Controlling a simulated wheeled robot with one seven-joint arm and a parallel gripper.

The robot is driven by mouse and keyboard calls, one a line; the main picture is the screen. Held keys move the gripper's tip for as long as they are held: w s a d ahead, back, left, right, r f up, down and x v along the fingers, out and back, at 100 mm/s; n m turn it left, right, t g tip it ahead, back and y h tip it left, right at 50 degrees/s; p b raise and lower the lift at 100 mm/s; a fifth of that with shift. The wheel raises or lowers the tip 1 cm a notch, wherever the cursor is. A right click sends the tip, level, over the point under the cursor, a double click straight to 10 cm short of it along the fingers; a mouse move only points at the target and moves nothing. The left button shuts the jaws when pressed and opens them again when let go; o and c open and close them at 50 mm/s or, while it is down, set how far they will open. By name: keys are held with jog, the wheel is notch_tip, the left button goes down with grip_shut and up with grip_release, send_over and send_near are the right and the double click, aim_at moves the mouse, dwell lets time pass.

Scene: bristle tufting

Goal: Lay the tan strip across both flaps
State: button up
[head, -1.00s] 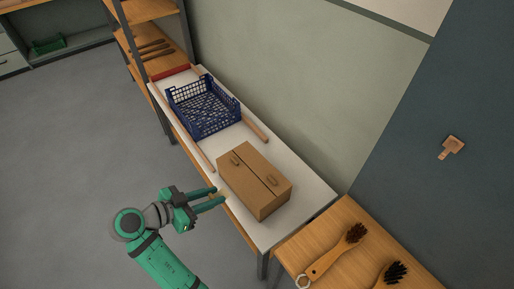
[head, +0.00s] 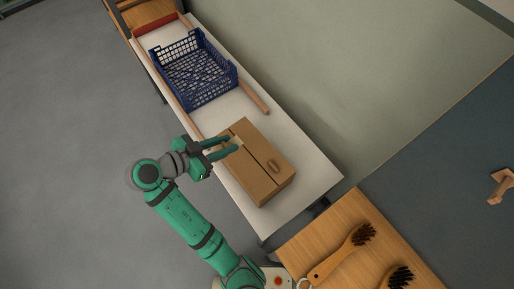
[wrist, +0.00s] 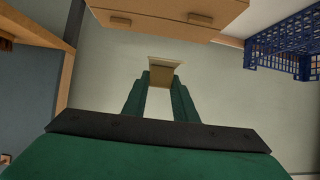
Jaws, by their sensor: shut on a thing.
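The cardboard box (head: 262,188) stands on the white table, its two top flaps closed with a dark seam between them. One flap (head: 248,170) is on the near side of the seam, the other (head: 265,145) on the far side. My gripper (head: 237,142) is shut on the tan strip (wrist: 162,76). In the head view its fingertips overlap the box's left end; I cannot tell whether the strip touches the box. In the wrist view the box (wrist: 185,12) is at the top, apart from the strip in the picture. The fingers hide part of the near flap.
A blue crate (head: 190,72) stands left of the box on the white table (head: 312,165). A wooden bar (head: 252,98) lies behind the crate. A wooden surface at lower right holds brushes (head: 345,252). The table right of the box is clear.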

jog(key=s+d, duration=0.9)
send_over(256, 151)
jog(key=s, duration=0.2)
jog(key=shift+m, duration=0.3)
jog(key=f, duration=0.7)
jog(key=shift+w+d+f, duration=0.15)
jog(key=shift+w+f, duration=0.6)
jog(key=shift+f, duration=0.15)
jog(key=shift+w+f, duration=0.1)
jog(key=shift+f, duration=1.5)
jog(key=o, duration=1.1)
jog(key=shift+f, duration=0.15)
